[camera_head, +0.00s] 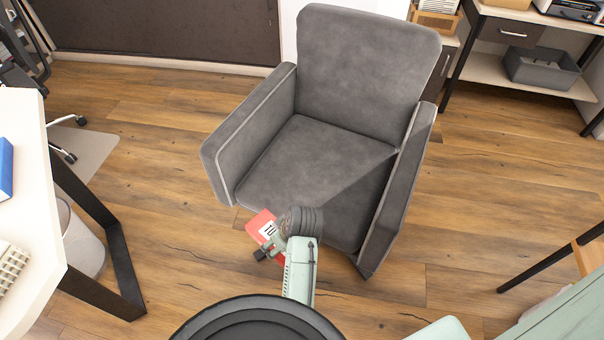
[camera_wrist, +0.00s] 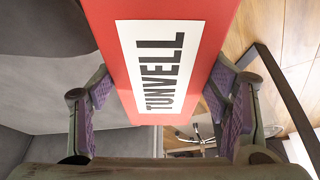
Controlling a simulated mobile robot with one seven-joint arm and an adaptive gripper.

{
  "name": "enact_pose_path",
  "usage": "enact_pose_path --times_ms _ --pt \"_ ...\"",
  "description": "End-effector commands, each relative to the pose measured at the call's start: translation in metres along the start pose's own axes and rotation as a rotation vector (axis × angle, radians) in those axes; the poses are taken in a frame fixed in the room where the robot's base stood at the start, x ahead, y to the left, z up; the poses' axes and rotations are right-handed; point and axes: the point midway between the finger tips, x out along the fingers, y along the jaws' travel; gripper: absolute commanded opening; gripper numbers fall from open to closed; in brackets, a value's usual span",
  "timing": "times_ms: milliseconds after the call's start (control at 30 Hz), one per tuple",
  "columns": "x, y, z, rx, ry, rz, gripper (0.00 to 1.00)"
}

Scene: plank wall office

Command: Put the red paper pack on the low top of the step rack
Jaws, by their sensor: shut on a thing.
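The red paper pack (camera_head: 262,221) with a white label is in front of the grey armchair's seat in the head view, partly covered by my arm. It fills the upper middle of the wrist view (camera_wrist: 158,62), where its label reads TUNVELL. My gripper (camera_wrist: 167,98) is shut on the pack, with one purple-padded finger on each side. In the head view my gripper (camera_head: 268,242) is mostly hidden behind my wrist. I cannot make out a step rack for certain in either view.
A grey armchair (camera_head: 315,160) stands directly ahead. A white desk (camera_head: 28,190) with black legs is at left, with a bin (camera_head: 82,243) under it. A shelf unit (camera_head: 535,75) stands at back right. A wood-topped piece (camera_head: 589,256) shows at right. Wooden floor (camera_head: 460,200) lies open between.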

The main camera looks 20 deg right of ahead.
Motion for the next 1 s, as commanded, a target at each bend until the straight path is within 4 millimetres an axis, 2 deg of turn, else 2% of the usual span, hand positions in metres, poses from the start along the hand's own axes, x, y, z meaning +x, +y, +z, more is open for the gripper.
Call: enact_pose_path --times_ms 33,200,600,800,867,1000 --pt "0.011 -0.012 -0.01 0.027 0.001 0.011 0.25" --pt "0.047 -0.038 -0.037 0.163 0.001 0.069 0.25" --pt "0.099 -0.078 -0.08 0.375 0.003 0.158 0.25" --pt "0.097 -0.075 -0.077 0.383 0.003 0.16 0.25" --pt "0.112 -0.076 -0.071 0.38 0.002 0.158 0.25" --pt "0.123 -0.076 -0.067 0.379 0.003 0.158 0.25"
